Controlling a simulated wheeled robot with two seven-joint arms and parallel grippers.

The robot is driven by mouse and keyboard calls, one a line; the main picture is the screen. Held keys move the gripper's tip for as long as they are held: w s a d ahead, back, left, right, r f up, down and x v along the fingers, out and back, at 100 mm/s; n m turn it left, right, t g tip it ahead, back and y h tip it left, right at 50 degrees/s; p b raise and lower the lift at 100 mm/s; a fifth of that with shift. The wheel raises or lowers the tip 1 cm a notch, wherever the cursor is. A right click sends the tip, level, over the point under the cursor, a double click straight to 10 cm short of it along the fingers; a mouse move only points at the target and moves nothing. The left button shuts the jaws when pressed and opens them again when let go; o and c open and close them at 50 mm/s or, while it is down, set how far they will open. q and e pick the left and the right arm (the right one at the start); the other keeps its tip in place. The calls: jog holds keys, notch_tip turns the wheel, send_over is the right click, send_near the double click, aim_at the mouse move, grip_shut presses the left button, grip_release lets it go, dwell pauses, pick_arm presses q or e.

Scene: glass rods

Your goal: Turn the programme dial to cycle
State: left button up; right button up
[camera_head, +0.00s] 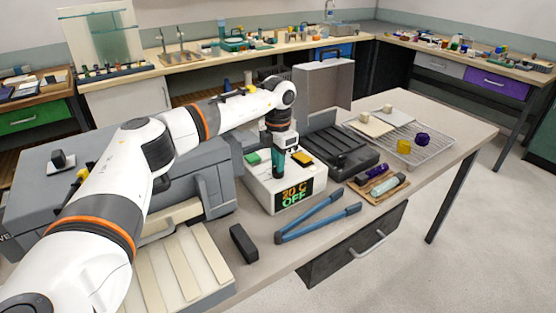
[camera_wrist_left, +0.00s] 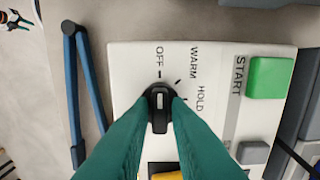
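The programme dial (camera_wrist_left: 160,118) is a black knob with a white mark on a white panel (camera_wrist_left: 130,68) in the left wrist view. Its bar lines up with the tick under OFF. WARM and HOLD are printed to the right of OFF. My left gripper (camera_wrist_left: 161,105) has its teal fingertips at the dial's two sides, seemingly touching it; they hide part of it. In the head view the left gripper (camera_head: 278,163) points down over the white unit (camera_head: 258,190), whose display (camera_head: 294,194) reads 30 C OFF. My right gripper is not in view.
A green START button (camera_wrist_left: 269,77) and a grey button (camera_wrist_left: 253,152) are on the panel. Blue-handled tongs (camera_head: 318,217) and a black block (camera_head: 243,243) lie in front of the unit. A black open-lidded device (camera_head: 340,150) and a wire rack (camera_head: 437,150) stand to the right.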

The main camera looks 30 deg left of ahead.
pick_arm(q)
grip_shut()
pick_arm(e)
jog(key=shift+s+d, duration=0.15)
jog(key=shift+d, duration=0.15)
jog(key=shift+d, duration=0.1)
